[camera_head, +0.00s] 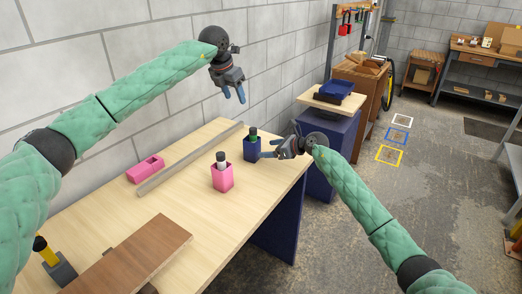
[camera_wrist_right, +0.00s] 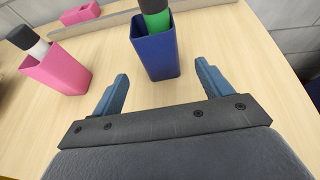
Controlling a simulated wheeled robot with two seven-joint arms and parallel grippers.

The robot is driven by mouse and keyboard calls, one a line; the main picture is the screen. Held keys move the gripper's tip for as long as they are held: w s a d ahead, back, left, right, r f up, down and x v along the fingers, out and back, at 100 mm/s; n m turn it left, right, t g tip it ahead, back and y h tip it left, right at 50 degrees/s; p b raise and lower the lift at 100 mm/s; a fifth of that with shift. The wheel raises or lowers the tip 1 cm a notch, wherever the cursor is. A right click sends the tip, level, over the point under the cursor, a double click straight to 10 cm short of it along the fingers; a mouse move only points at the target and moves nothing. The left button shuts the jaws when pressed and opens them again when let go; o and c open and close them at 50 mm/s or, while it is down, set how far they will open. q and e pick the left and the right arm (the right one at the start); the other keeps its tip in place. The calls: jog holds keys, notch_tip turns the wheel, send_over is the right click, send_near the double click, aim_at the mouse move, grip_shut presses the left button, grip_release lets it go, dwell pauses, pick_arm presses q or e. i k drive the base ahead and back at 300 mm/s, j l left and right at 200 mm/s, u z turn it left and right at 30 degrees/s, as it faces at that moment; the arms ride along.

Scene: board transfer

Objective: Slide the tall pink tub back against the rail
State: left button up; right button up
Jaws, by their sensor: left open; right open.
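The tall pink tub (camera_head: 222,178) stands upright on the wooden table, in front of the grey rail (camera_head: 188,160) with bare wood between them. A white and black item sticks out of its top. In the right wrist view the tub (camera_wrist_right: 58,72) is at the left, outside my fingers. My right gripper (camera_head: 279,141) is open and empty at the table's right edge, with the navy blue tub (camera_wrist_right: 155,57) just ahead of its fingers. My left gripper (camera_head: 233,93) is open and empty, raised high near the wall.
The navy tub (camera_head: 251,152) holds a green, black-topped item. A low pink box (camera_head: 145,169) lies behind the rail. A brown board (camera_head: 135,258) and a grey holder with a yellow item (camera_head: 60,270) are at the front left. Bare tabletop lies around the tall tub.

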aim_at(223, 181)
jog(key=k+l, duration=0.15)
jog(key=l, duration=0.15)
jog(key=k+l, duration=0.1)
jog(key=l, duration=0.25)
jog(key=k+l, duration=0.15)
jog(key=l, duration=0.15)
jog(key=k+l, duration=0.1)
jog(key=l, duration=0.25)
